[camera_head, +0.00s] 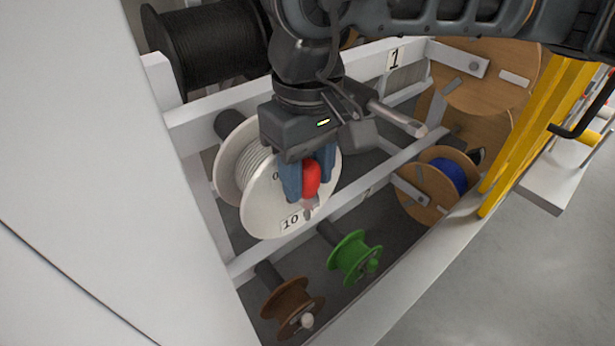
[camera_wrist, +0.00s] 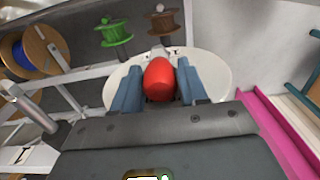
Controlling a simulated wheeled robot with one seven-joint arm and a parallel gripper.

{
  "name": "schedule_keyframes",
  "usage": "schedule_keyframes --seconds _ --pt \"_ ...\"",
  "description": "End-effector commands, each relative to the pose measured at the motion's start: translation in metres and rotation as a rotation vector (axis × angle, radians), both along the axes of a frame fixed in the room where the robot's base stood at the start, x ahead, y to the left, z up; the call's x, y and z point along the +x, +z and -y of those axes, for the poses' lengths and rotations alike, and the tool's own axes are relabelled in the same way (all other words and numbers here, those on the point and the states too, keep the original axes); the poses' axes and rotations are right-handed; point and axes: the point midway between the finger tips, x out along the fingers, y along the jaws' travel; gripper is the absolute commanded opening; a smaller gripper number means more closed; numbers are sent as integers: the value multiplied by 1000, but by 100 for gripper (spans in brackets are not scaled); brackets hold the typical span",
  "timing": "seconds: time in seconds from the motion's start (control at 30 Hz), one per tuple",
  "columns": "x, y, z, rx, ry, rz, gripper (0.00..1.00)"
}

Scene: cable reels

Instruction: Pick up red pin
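The red pin (camera_head: 311,180) is at the front of a white reel (camera_head: 262,212) marked 10, near its middle. My gripper (camera_head: 308,182) reaches down in front of this reel, with its two blue fingers on either side of the pin. In the wrist view the pin (camera_wrist: 160,80) fills the gap between the fingers (camera_wrist: 160,84), which look closed against its sides. The white reel (camera_wrist: 215,77) shows behind them. The far end of the pin and its seat are partly hidden.
A green reel (camera_head: 355,257) and a brown reel (camera_head: 290,305) hang below. A wooden reel with blue cable (camera_head: 449,176) is to the right, near a yellow post (camera_head: 528,130). A black cable reel (camera_head: 205,45) is above left. White rack rails run close around my gripper.

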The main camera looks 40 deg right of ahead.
Motion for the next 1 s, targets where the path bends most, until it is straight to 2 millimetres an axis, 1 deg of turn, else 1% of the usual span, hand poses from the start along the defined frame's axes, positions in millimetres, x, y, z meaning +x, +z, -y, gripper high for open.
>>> schedule_keyframes --seconds 0.03,0.3,0.37,0.4,0.6,0.7,0.77,0.87,1.0 --pt "0 0 0 0 0 0 37" --pt "0 0 0 0 0 0 12" --pt "0 0 0 0 0 0 6" --pt "0 0 0 0 0 0 5" --pt "0 1 0 0 0 0 4" --pt "0 7 0 -1 0 1 4" --pt "1 15 1 -2 0 4 4" --pt "1 32 0 -2 0 4 4" --pt "1 60 1 -3 -1 4 4"
